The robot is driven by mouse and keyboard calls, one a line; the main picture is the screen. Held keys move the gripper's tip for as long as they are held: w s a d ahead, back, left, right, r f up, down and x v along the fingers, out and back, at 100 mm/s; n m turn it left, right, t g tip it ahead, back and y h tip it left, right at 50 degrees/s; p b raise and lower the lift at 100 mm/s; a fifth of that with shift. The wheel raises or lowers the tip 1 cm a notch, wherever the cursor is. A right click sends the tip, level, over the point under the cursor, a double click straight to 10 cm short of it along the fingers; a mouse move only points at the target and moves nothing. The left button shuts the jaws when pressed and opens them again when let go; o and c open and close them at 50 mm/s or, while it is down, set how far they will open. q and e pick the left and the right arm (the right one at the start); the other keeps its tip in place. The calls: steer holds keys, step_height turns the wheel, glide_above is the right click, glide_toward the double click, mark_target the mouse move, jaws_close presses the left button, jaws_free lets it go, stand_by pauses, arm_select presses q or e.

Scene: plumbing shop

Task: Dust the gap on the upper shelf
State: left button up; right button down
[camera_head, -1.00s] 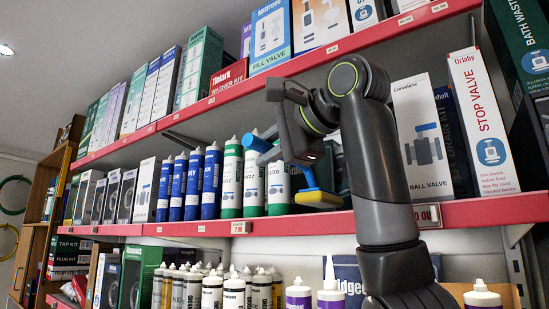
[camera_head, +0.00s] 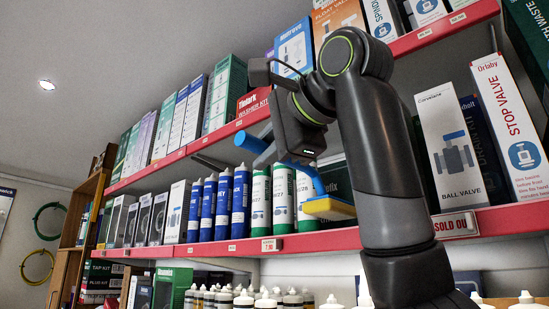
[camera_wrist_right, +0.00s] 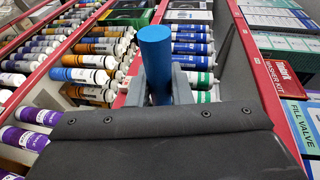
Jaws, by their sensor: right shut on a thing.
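My right gripper (camera_head: 287,155) is shut on the blue handle (camera_head: 305,170) of a duster. The handle also shows between the grey fingers in the right wrist view (camera_wrist_right: 155,62). The duster's yellow pad (camera_head: 330,209) hangs below and right of the gripper, in front of a dark box (camera_head: 336,180) and just above the red edge of the tube shelf (camera_head: 345,239). I cannot tell whether it touches anything. Green-and-white tubes (camera_head: 283,195) stand left of the pad. A gap shows between them and the ball valve box (camera_head: 452,150), partly hidden by my arm. My left gripper is out of view.
A sold-out tag (camera_head: 455,226) hangs on the shelf edge at right. Blue tubes (camera_head: 224,205) and speaker-like boxes (camera_head: 142,220) fill the shelf's left. A higher shelf (camera_head: 240,120) carries tall boxes close above my gripper. White-capped tubes (camera_head: 243,300) stand below.

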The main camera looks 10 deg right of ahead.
steer(key=s+a+b, duration=0.1)
steer(key=s+a, duration=0.4)
steer(key=a, duration=0.1)
steer(key=shift+a, duration=0.25)
stand_by(0.3)
stand_by(1.1)
